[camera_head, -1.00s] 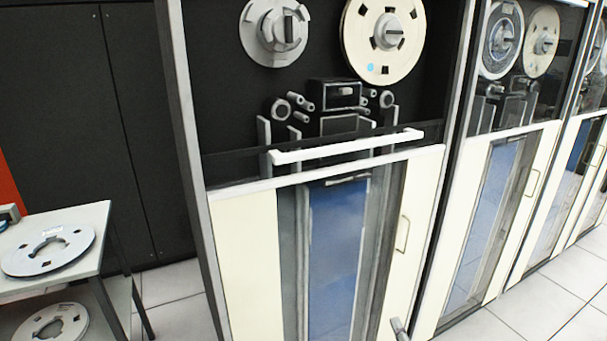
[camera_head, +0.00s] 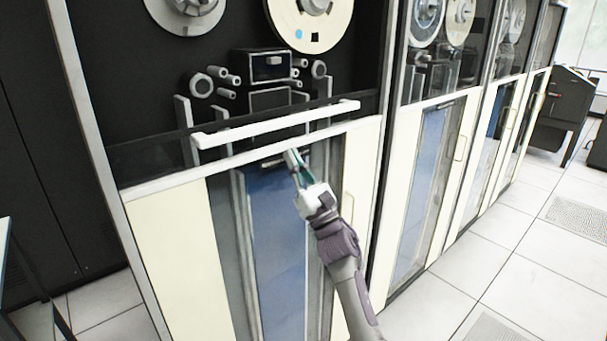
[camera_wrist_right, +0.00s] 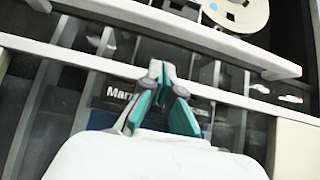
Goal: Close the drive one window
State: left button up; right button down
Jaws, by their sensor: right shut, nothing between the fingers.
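The nearest tape drive fills the middle of the head view. Its window bears a long white handle bar (camera_head: 275,124), slightly tilted in the picture, just above a white ledge (camera_head: 165,187). A dark see-through strip of the window shows behind the bar; the reels above look uncovered. My right gripper (camera_head: 292,160) is shut and empty, with its tips just below the bar in the picture. In the right wrist view, the gripper (camera_wrist_right: 156,68) has its tips over the ledge (camera_wrist_right: 80,58), below the handle bar (camera_wrist_right: 190,42). I cannot tell whether they touch anything. My left gripper is out of view.
Below the ledge are cream panels (camera_head: 180,265) and a blue-tinted column pane (camera_head: 283,240). Other tape drives stand in a row to the right, with a dark machine (camera_head: 565,110) beyond. The tiled floor (camera_head: 500,260) at right is clear. A table edge shows at far left.

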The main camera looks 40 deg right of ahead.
pick_arm(q)
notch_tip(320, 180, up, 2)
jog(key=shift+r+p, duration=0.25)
jog(key=shift+p, duration=0.8)
pick_arm(e)
jog(key=shift+h, duration=0.3)
jog(key=r, duration=0.4)
jog(key=shift+w+r, duration=0.25)
jog(key=shift+r, duration=0.1)
